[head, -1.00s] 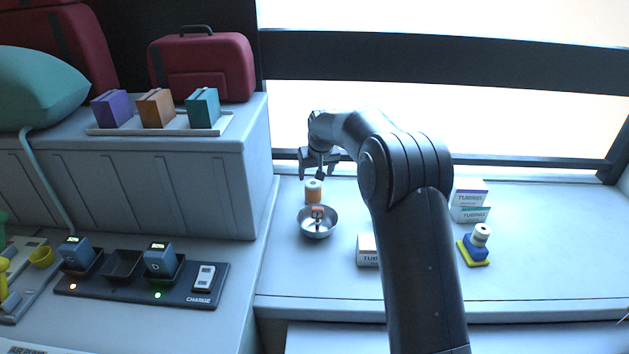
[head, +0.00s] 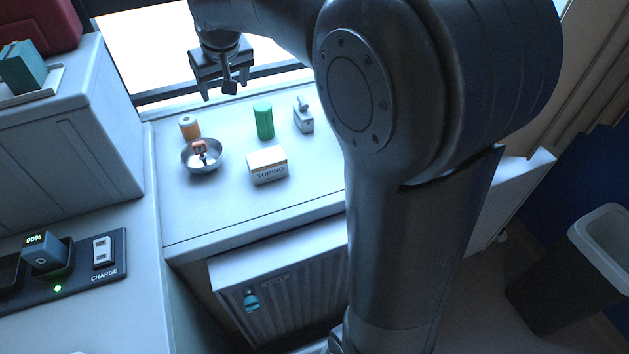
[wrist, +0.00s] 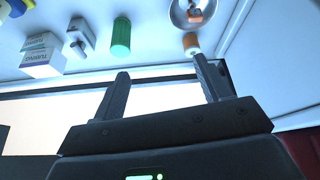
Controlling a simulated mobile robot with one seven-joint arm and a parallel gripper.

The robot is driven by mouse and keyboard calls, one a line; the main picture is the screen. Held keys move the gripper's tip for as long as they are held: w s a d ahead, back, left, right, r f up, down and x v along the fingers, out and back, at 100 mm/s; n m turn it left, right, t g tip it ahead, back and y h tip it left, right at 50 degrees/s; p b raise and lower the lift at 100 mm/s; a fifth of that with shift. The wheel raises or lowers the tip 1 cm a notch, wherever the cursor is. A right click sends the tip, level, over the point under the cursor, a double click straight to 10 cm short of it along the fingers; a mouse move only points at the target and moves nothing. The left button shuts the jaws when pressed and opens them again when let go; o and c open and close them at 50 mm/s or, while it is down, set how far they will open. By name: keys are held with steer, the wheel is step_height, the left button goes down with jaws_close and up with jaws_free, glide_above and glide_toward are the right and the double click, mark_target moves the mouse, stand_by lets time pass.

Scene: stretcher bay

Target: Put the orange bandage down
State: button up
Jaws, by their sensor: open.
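The orange bandage (head: 189,128) is a small orange roll with a pale top. It stands upright on the pale counter (head: 190,215), just behind the metal bowl (head: 203,163). The wrist view shows the bandage (wrist: 191,44) beyond the tip of the right finger, close to the bowl (wrist: 179,17). My gripper (head: 222,89) is open and empty, above the back of the counter and apart from the bandage. In the wrist view, clear space shows between the two fingers of my gripper (wrist: 161,67).
A green roll (head: 263,121), a small grey item (head: 303,117) and a tubing box (head: 267,165) stand to the right of the bowl. A small orange-and-dark item (head: 200,148) lies in the bowl. A charging dock (head: 115,262) is at lower left, a bin (head: 570,265) at right.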

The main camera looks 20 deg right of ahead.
steer(key=s+d+f+m, duration=0.1)
steer(key=s+d, duration=0.3)
steer(key=s, duration=1.1)
steer(key=s+d+f+m, duration=0.1)
steer(key=s+d, duration=0.3)
steer(key=s, duration=1)
steer(key=shift+s+f+t+h, duration=0.3)
steer(key=shift+s+f, duration=0.1)
steer(key=shift+f, duration=0.4)
steer(key=shift+d, duration=0.1)
